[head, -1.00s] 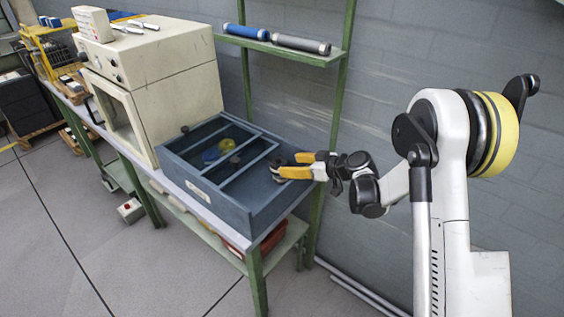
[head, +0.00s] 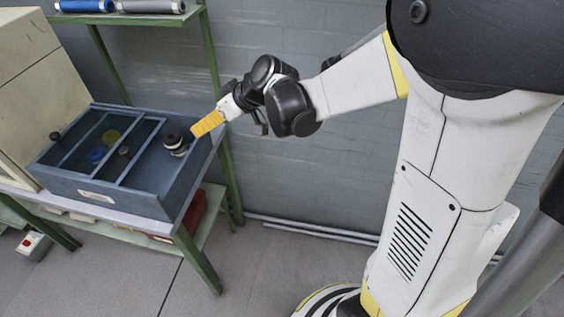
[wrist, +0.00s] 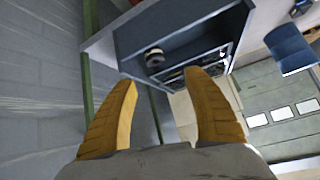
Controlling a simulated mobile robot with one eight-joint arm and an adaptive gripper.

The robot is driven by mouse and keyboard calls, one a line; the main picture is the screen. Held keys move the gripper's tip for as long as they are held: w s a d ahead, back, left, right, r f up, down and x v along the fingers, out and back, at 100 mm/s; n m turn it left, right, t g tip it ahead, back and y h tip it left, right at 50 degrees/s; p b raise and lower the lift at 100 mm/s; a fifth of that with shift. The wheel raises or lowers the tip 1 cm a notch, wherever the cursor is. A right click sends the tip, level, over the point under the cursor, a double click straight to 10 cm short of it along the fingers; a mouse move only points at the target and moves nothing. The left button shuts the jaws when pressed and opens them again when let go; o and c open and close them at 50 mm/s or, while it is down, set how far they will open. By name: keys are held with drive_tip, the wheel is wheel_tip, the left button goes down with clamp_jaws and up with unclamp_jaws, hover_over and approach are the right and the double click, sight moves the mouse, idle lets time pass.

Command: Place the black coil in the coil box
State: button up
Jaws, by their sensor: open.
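The black coil (head: 174,143) has a pale band and sits in the wide right compartment of the blue-grey coil box (head: 118,196). In the wrist view the coil (wrist: 154,57) lies inside the box (wrist: 190,22), ahead of the fingertips and apart from them. My gripper (head: 207,123) is just right of the coil, by the box's right edge. Its two yellow fingers are spread and empty in the wrist view (wrist: 165,82). In the head view one finger hides the other.
The narrower compartments hold a blue coil (head: 96,155), a yellow coil (head: 111,136) and a small dark piece (head: 123,151). A beige machine (head: 45,75) stands left of the box. A shelf with rolls (head: 150,6) is behind, on a green post (head: 212,60).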

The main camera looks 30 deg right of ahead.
drive_tip(key=s+d+r+m+h, duration=0.1)
drive_tip(key=s+d+m+h, duration=0.2)
drive_tip(key=s, duration=0.9)
drive_tip(key=s+d+r+m+h, duration=0.2)
drive_tip(key=s+d, duration=0.4)
drive_tip(key=s, duration=0.5)
drive_tip(key=shift+s+d+m+h, duration=0.25)
drive_tip(key=shift+s+m+h, duration=0.1)
drive_tip(key=shift+m+h, duration=0.35)
drive_tip(key=shift+r, duration=0.1)
